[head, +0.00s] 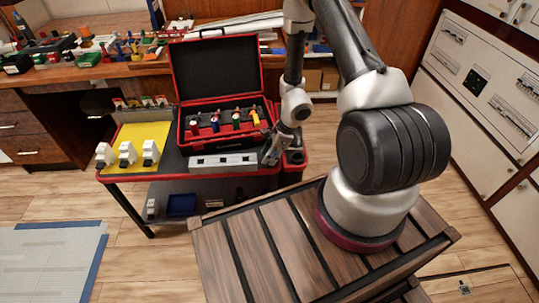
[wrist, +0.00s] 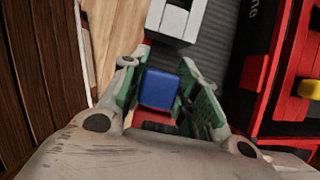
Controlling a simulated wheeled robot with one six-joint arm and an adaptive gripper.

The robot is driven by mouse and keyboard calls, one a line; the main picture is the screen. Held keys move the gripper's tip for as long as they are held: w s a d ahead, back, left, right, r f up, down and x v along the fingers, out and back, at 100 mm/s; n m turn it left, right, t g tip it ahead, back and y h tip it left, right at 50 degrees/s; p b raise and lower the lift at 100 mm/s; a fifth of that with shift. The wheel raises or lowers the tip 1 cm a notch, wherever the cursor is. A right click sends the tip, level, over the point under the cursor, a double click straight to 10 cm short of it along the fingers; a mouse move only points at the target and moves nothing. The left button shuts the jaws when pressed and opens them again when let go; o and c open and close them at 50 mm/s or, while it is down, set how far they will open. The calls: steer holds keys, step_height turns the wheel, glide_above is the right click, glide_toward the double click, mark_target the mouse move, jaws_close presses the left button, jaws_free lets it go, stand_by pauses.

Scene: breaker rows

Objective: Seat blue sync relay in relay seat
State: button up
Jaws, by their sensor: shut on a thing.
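My gripper (wrist: 160,92) is shut on the blue sync relay (wrist: 159,89), a small blue block between the green-lined fingers. In the head view my gripper (head: 270,156) is at the cart's right side, just right of the relay seat (head: 222,162), a long light-grey block with dark openings. One end of the seat (wrist: 168,27) shows at the top of the wrist view, apart from the relay. The relay cannot be made out in the head view, and its underside is hidden.
An open red-and-black toolbox (head: 217,75) with several coloured tools stands behind the seat. White breakers (head: 127,154) stand on a yellow mat (head: 138,132) at the cart's left. In the wrist view the red toolbox edge (wrist: 262,75) is close on the right.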

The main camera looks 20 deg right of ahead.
steer(key=o, duration=1)
steer(key=shift+f, duration=0.1)
